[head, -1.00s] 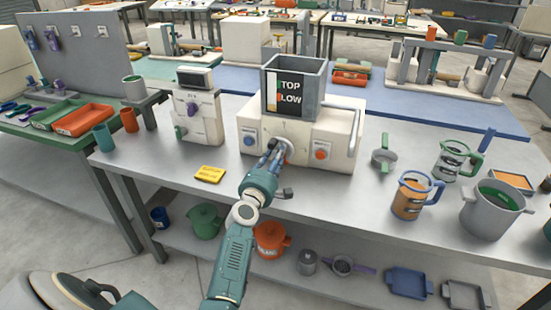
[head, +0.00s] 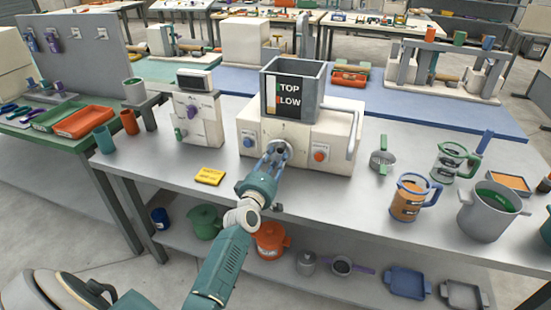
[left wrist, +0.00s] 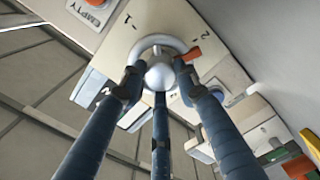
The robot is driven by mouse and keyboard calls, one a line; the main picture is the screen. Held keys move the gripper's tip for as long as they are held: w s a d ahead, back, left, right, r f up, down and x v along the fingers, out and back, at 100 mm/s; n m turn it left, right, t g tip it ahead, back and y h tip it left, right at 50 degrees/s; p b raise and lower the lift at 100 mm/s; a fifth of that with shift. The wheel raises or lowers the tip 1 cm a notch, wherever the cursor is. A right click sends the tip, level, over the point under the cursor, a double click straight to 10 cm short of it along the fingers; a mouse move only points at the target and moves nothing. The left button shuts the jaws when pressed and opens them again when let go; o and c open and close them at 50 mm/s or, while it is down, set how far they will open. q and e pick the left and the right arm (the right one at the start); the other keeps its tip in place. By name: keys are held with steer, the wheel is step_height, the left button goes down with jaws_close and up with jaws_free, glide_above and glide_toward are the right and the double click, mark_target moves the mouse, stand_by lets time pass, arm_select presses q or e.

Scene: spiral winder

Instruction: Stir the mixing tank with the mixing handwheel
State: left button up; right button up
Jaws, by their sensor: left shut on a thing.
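The mixing tank (head: 316,95) is a grey, open-topped square hopper on a cream machine, with TOP and LOW marks on its front window. The mixing handwheel (head: 279,147) is a small grey wheel on the machine's front face. In the left wrist view the handwheel (left wrist: 157,40) shows as a grey ring with a round silver hub and an orange-red tab beside it. My left gripper (head: 276,153) is shut on the handwheel, its dark blue fingers around the hub; they also fill the left wrist view (left wrist: 158,80). The fingers partly hide the wheel. My right gripper is out of view.
Labelled knobs sit either side of the wheel, blue (head: 248,141) and orange (head: 320,155). A grey bent handle (head: 354,135) is on the machine's right. Jugs (head: 409,200) and a grey pot (head: 482,220) stand right.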

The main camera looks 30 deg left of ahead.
arm_select(q)
steer(key=shift+a+r+m, duration=0.25)
steer(key=shift+a+m, duration=0.1)
steer(key=shift+m, duration=0.05)
steer(key=o, duration=0.9)
steer(key=shift+o, duration=1)
steer(key=shift+a+f, duration=0.15)
steer(key=shift+f, duration=0.05)
steer(key=shift+s+d, duration=0.15)
steer(key=shift+d, duration=0.1)
steer(key=v, duration=1.1)
steer(key=shift+s, duration=0.3)
